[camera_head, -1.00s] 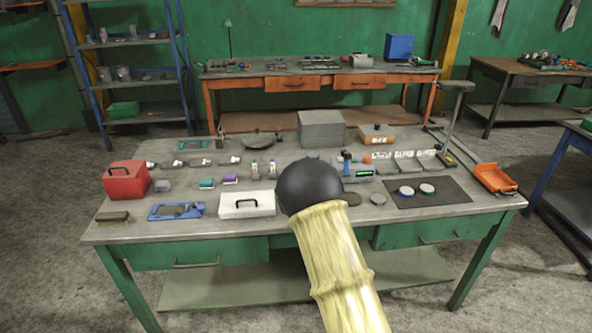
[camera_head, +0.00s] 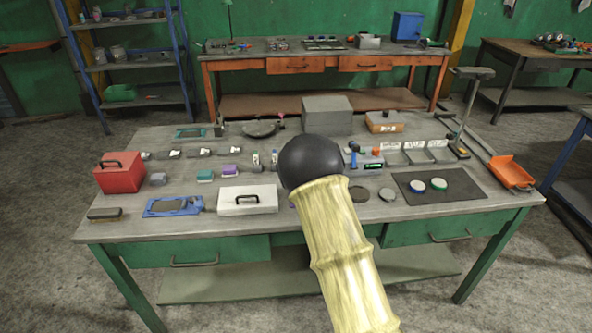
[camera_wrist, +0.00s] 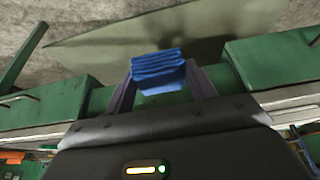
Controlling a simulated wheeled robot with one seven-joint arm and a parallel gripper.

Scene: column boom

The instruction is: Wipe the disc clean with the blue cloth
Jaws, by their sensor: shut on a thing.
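My gripper (camera_wrist: 160,76) is shut on a folded blue cloth (camera_wrist: 158,70) in the wrist view, with a finger on each side of it. Below the cloth in that view lie a green drawer front and the floor. In the head view my arm hides the gripper and cloth. A dark brownish disc (camera_head: 359,193) lies flat on the table just right of my arm. A plain grey disc (camera_head: 388,194) lies beside it. Two pale discs, one blue-rimmed (camera_head: 417,186) and one green-rimmed (camera_head: 439,184), sit on a dark mat (camera_head: 465,193). Which disc the task means I cannot tell.
A white case (camera_head: 247,199), a blue tool (camera_head: 174,206) and a brush (camera_head: 105,213) line the front left. A red box (camera_head: 120,173) stands at the left edge. A grey block (camera_head: 327,115) and an orange scoop (camera_head: 512,171) stand behind and right.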

